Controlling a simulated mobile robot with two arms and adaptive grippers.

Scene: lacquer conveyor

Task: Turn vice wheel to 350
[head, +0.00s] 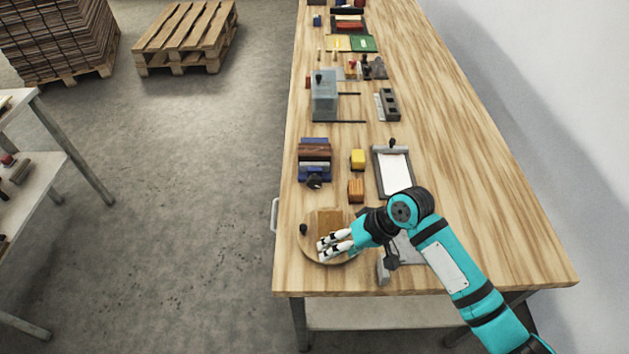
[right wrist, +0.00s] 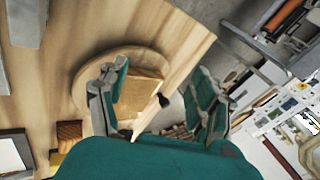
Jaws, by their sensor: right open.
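A blue vice-like block with brown wood between its parts (head: 314,150) stands near the table's left edge. A dark round part, apparently its wheel (head: 314,181), is at its near end; its angle is too small to read. My right gripper (head: 334,243) is open and empty, over a round wooden board (head: 338,259) nearer the front, apart from the vice. In the right wrist view its spread fingers (right wrist: 157,88) frame a tan square (right wrist: 145,90) on the board and a black knob (right wrist: 162,100) at its edge. My left gripper is not in view.
A yellow block (head: 357,158) and an orange-brown block (head: 356,189) stand right of the vice. A clamped white sheet (head: 395,175) lies farther right. A grey machine (head: 324,96) stands beyond the vice. The table's right side (head: 480,170) is clear.

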